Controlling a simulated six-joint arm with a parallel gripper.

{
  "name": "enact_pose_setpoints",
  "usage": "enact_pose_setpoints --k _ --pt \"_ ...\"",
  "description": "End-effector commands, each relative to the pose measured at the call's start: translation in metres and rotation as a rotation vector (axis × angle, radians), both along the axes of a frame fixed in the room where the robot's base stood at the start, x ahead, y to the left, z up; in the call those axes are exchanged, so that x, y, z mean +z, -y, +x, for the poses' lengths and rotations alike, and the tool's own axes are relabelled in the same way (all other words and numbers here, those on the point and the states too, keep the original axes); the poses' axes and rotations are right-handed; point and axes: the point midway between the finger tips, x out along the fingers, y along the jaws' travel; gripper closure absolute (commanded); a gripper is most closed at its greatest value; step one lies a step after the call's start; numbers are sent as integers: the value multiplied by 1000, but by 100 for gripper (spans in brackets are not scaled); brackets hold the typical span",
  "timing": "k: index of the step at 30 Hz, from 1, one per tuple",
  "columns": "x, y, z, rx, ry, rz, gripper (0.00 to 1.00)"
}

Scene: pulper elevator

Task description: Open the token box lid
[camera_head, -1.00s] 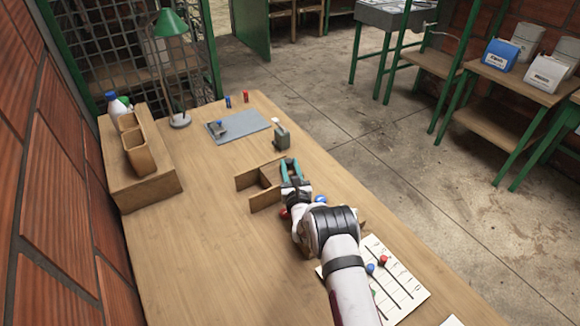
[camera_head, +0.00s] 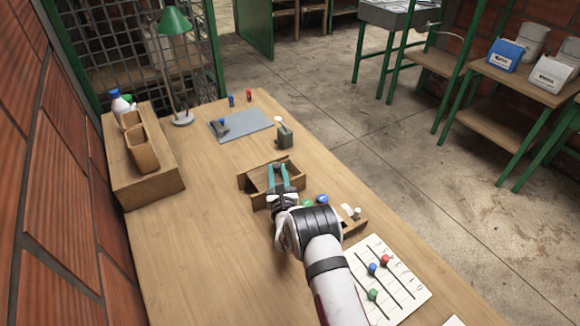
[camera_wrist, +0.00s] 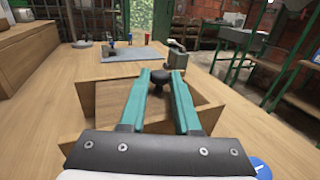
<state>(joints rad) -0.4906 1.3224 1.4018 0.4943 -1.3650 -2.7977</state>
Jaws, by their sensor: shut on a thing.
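The token box (camera_head: 262,201) is a low wooden box in the middle of the desk, and its walls (camera_wrist: 212,93) show around the fingers in the wrist view. A brown wooden lid panel (camera_wrist: 112,98) lies between these walls; I cannot tell whether it is raised. A dark round knob (camera_wrist: 160,77) stands on the panel. My gripper (camera_head: 279,168) reaches over the box with its teal fingers, and in the wrist view its fingertips (camera_wrist: 161,74) are closed around the knob. The black palm hides the near part of the box.
A token tray (camera_head: 352,222) and a white ruled card (camera_head: 405,280) with coloured pegs lie near my arm. Beyond the box are a dark metal block (camera_head: 285,137), a grey mat (camera_head: 248,123) and a green lamp (camera_head: 174,22).

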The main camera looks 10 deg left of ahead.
Motion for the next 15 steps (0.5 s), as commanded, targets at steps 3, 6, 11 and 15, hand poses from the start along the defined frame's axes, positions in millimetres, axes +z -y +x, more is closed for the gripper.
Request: enact_pose_setpoints --k 3,6,11,15 --pt "0 -13 -13 3 1 -2 100" --pt "0 -17 -17 1 1 -2 100" --pt "0 -17 -18 1 1 -2 100" --pt "0 -17 -17 0 1 -2 64"
